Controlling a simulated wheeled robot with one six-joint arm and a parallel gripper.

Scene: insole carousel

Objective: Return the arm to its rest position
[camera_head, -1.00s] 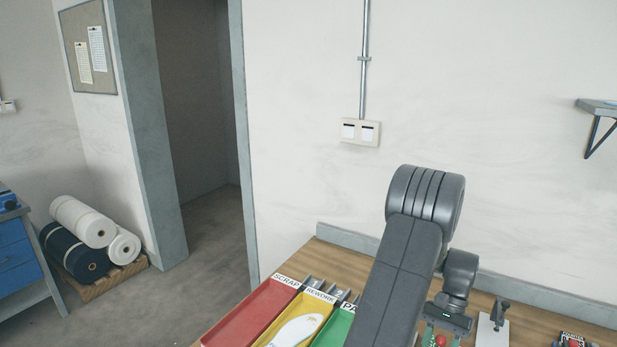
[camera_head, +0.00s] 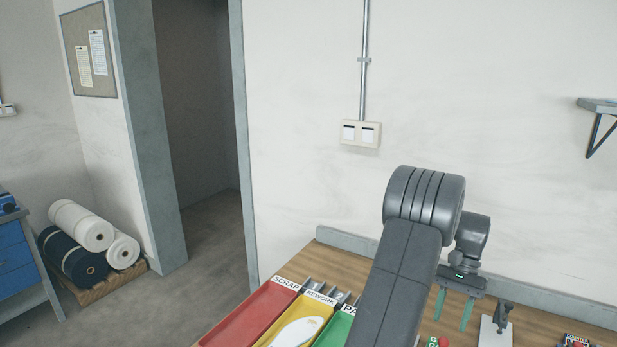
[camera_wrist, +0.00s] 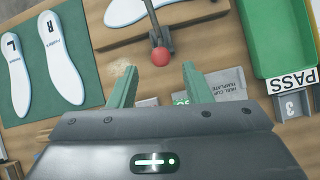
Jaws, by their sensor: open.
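My gripper (camera_head: 454,309) shows to the right of my own arm link in the head view, with its two green fingers pointing down above the wooden bench (camera_head: 345,263). In the wrist view my gripper (camera_wrist: 158,84) has its fingers spread wide with nothing between them. A red ball-shaped knob (camera_wrist: 160,56) on a metal lever shows just beyond the fingertips; I cannot tell the exact gap.
The red scrap tray (camera_head: 250,318), yellow rework tray (camera_head: 270,336) and green pass tray (camera_head: 337,328) stand left of my arm. A white insole (camera_head: 298,331) lies in the yellow tray. Insoles marked L (camera_wrist: 17,75) and R (camera_wrist: 62,60) lie on a green mat (camera_wrist: 88,50).

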